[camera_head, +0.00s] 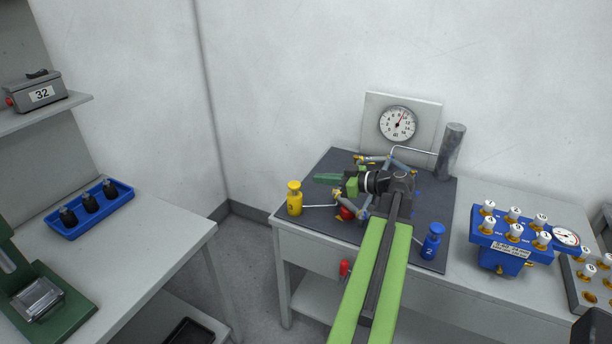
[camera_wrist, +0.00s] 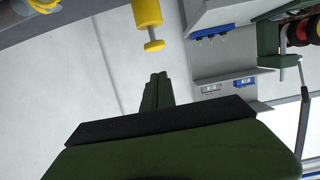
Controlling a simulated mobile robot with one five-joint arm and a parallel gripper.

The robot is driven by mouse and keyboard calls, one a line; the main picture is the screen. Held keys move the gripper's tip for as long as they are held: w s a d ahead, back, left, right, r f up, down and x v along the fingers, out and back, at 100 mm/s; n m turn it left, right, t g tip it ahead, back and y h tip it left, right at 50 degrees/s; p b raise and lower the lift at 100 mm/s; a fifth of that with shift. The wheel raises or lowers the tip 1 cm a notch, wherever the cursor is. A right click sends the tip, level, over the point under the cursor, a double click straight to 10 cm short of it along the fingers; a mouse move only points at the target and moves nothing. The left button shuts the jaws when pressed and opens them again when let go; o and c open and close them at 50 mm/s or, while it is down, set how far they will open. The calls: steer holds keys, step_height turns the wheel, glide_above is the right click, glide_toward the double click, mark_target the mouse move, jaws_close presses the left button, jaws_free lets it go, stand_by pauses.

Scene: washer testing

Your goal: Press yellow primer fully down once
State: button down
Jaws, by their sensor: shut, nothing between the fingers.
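The yellow primer (camera_head: 295,204) stands upright near the left edge of the dark mat, with a yellow cap on a narrow neck. In the wrist view the primer (camera_wrist: 147,14) appears upside down at the top, its cap pointing toward the fingertips. My gripper (camera_head: 318,178) is shut and empty, its green fingers lying roughly level, pointing left. It is a little above and to the right of the primer's cap in the head view. In the wrist view the shut fingertips (camera_wrist: 158,76) are just below the cap, with a visible gap.
A blue primer (camera_head: 432,244) stands right of my arm. A pressure gauge (camera_head: 398,123) is on the panel behind, with pipes and a red ball (camera_head: 345,214) around my gripper. A blue valve block (camera_head: 500,240) stands farther right. A red handle (camera_head: 344,268) sticks out at the table front.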

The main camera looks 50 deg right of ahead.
steer(key=shift+v, duration=1.2)
